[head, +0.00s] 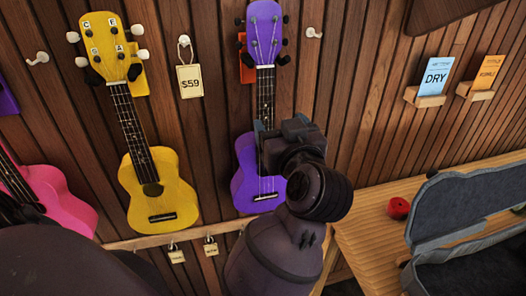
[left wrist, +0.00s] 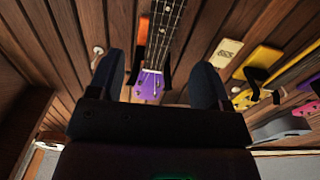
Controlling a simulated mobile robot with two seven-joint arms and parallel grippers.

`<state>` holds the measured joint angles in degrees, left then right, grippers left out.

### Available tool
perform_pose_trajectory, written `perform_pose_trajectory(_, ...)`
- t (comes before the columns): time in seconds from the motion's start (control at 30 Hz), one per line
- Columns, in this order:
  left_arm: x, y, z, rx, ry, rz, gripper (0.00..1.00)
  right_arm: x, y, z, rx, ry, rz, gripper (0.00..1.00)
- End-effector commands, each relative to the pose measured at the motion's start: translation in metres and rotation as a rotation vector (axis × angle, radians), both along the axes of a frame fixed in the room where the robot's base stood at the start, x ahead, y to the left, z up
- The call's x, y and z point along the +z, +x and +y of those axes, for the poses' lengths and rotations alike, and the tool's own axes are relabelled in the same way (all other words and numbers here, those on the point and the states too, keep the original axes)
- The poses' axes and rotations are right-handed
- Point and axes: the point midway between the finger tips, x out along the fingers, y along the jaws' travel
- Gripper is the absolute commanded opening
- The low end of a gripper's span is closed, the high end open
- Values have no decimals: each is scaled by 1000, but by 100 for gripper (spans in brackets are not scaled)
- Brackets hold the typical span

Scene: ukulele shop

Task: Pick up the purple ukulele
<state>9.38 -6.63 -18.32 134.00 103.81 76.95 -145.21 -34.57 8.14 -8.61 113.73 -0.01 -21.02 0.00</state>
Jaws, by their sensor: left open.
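The purple ukulele (head: 248,178) hangs upright on the wood-slat wall, its headstock at the top in a dark hook on an orange backing. My left gripper (head: 279,127) is in front of its lower neck and upper body and hides part of them. In the left wrist view the fingers (left wrist: 160,68) are apart and empty. The purple headstock (left wrist: 150,84) and the strung neck show in the gap between them. I cannot tell whether the fingers touch the ukulele. My right gripper is not in view.
A yellow ukulele (head: 158,195) and a pink one (head: 62,200) hang to the left. A price tag (head: 190,81) hangs between yellow and purple. At right, a wooden counter (head: 365,240) holds an open grey case (head: 462,205) and a small red object (head: 399,208).

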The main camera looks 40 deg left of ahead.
Motion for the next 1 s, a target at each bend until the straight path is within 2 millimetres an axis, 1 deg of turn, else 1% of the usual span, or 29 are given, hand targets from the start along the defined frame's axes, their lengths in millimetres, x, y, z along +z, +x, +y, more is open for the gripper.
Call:
perform_pose_trajectory(0.17,0,5,6,3,36,39,72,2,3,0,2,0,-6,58)
perform_pose_trajectory(0.4,1,27,32,3,37,38,72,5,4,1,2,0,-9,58)
perform_pose_trajectory(0.5,1,33,39,3,36,36,72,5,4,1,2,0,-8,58)
perform_pose_trajectory(0.73,1,42,50,2,36,35,72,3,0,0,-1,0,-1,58)
perform_pose_trajectory(0.9,2,55,70,4,36,35,72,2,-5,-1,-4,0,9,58)
perform_pose_trajectory(1.0,2,63,78,3,36,35,72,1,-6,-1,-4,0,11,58)
